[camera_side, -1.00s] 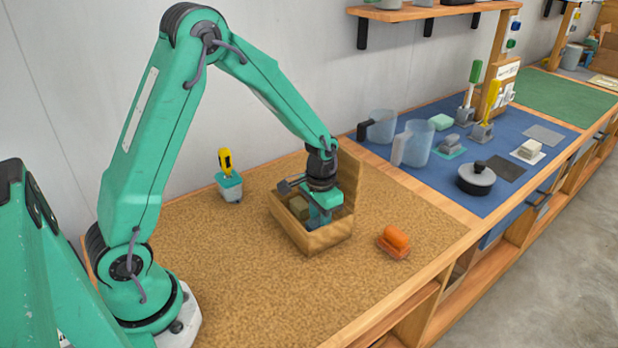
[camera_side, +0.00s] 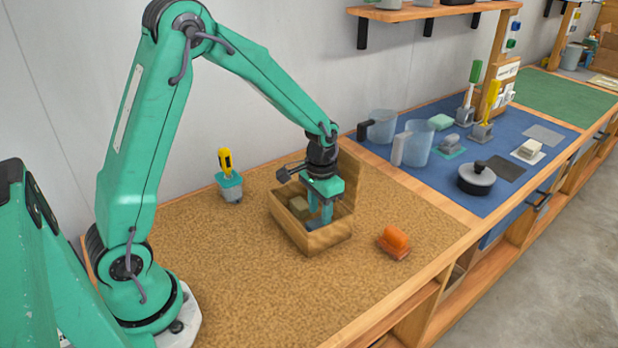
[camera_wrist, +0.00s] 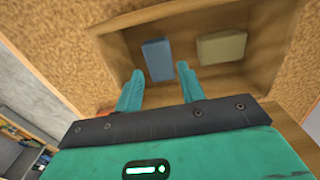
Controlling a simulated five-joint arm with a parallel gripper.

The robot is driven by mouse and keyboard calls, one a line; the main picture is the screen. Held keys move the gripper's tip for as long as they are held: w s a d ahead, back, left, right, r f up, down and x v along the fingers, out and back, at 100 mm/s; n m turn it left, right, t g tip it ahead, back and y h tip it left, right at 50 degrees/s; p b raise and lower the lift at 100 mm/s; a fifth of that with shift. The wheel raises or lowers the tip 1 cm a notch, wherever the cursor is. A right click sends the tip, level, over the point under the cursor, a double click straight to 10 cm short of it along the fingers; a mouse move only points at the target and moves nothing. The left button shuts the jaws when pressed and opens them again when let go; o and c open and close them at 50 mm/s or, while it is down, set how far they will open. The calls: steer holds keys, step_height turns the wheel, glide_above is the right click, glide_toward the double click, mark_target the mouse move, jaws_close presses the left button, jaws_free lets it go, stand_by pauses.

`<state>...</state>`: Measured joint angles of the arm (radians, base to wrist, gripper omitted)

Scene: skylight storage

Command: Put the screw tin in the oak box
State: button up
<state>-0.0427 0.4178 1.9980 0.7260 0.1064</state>
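The oak box (camera_side: 325,238) stands with its lid raised on the cork-coloured mat; its wall also shows in the wrist view (camera_wrist: 111,58). Inside lie a blue block (camera_wrist: 158,60), which may be the screw tin, and an olive block (camera_wrist: 221,46), apart from each other. My gripper (camera_side: 321,214) points down into the box. In the wrist view its fingers (camera_wrist: 160,70) are spread, with the blue block on the box floor beyond and between the tips. In the side view the blue block (camera_side: 314,224) is partly hidden by the wall and fingers.
An orange item (camera_side: 394,241) sits right of the box. A teal holder with a yellow-handled tool (camera_side: 229,184) stands to the left. Clear jugs (camera_side: 414,145) and a lidded pot (camera_side: 476,178) stand on the blue mat. The front of the cork-coloured mat is clear.

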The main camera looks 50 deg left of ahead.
mark_target(320, 221)
step_height(320, 221, up, 9)
stand_by(0.4)
stand_by(0.5)
steer(key=s+d+r+t, duration=0.1)
steer(key=s+r+t, duration=0.1)
steer(key=s+r, duration=0.3)
steer(key=s+r+t, duration=0.3)
steer(key=s+r, duration=0.2)
steer(key=s, duration=0.8)
steer(key=shift+s+d+r+n+t, duration=0.3)
steer(key=shift+s+d+n, duration=0.1)
